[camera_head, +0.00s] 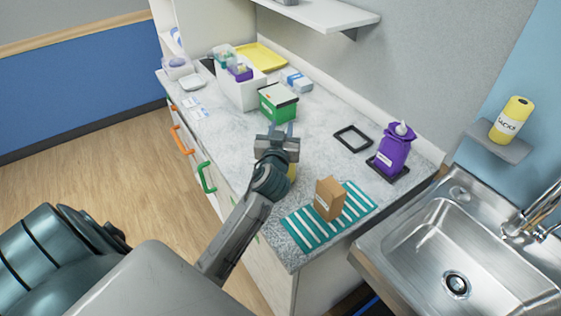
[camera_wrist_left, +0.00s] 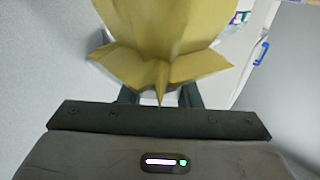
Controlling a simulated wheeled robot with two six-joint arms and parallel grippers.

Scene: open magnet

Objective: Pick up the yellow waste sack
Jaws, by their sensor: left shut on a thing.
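My left gripper (camera_head: 279,133) is above the front part of the worktop, between the green-and-white box and the striped mat. In the left wrist view the yellow waste sack (camera_wrist_left: 168,35) fills the top middle, with folded, pointed corners toward me. The gripper's dark fingers (camera_wrist_left: 160,96) are shut on it, and the sack hides most of them. In the head view only a small yellow patch (camera_head: 292,172) shows beside my wrist; the rest is hidden. I cannot tell whether the sack touches the worktop. My right gripper is not in view.
A green box (camera_head: 278,103), black frame (camera_head: 353,138), purple bottle (camera_head: 394,150) and brown carton (camera_head: 328,198) on a striped mat (camera_head: 309,234) stand nearby. Bare worktop (camera_head: 325,110) lies between the objects.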

